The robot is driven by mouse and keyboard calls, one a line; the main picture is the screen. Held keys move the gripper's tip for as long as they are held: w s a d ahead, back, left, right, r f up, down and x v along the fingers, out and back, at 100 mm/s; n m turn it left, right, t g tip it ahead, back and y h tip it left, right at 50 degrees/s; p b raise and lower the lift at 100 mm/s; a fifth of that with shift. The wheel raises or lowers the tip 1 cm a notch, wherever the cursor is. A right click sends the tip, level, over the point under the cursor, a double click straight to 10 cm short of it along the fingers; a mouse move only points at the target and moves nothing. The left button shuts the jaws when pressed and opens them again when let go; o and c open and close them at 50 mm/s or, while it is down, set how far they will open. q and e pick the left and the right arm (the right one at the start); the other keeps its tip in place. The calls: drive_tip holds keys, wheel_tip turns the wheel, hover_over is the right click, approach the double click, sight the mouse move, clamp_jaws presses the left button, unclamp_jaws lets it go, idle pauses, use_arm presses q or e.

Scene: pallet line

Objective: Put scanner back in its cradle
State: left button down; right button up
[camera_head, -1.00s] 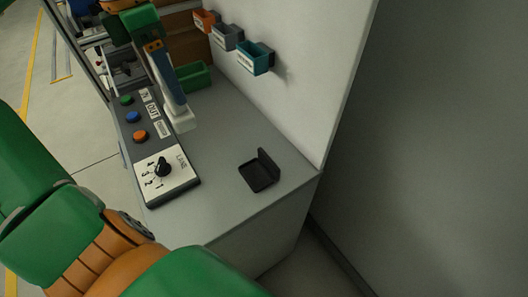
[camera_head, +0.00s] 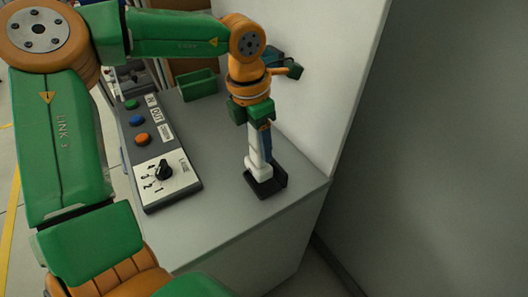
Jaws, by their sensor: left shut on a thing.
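My left gripper (camera_head: 261,122) hangs over the grey bench and is shut on the scanner. The scanner (camera_head: 256,157) is blue above and white below, held roughly upright with its wide white end down. The black cradle (camera_head: 279,179) stands near the bench's right front corner. The scanner's white end is at the cradle and covers part of it; whether it rests on the cradle's base or hovers just above I cannot tell. The fingertips are partly hidden by the gripper body. My right gripper is not in view.
A control panel (camera_head: 184,183) with coloured buttons and a black knob lies left of the cradle. A green bin (camera_head: 199,85) stands behind it. A white wall panel (camera_head: 335,70) rises close behind the cradle. The bench top in front is clear.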

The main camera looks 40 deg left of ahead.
use_arm(q)
drive_tip(key=shift+w+d+f, duration=0.15)
drive_tip(key=shift+f, duration=0.95)
drive_tip(key=shift+w+d+f, duration=0.1)
drive_tip(key=shift+f, duration=1)
drive_tip(key=shift+c, duration=1.4)
unclamp_jaws()
drive_tip(key=shift+r, duration=0.1)
drive_tip(key=r, duration=0.4)
drive_tip(key=s+r, duration=0.1)
drive_tip(key=r, duration=0.7)
drive_tip(key=shift+s+a, duration=0.2)
drive_tip(key=shift+a, duration=0.05)
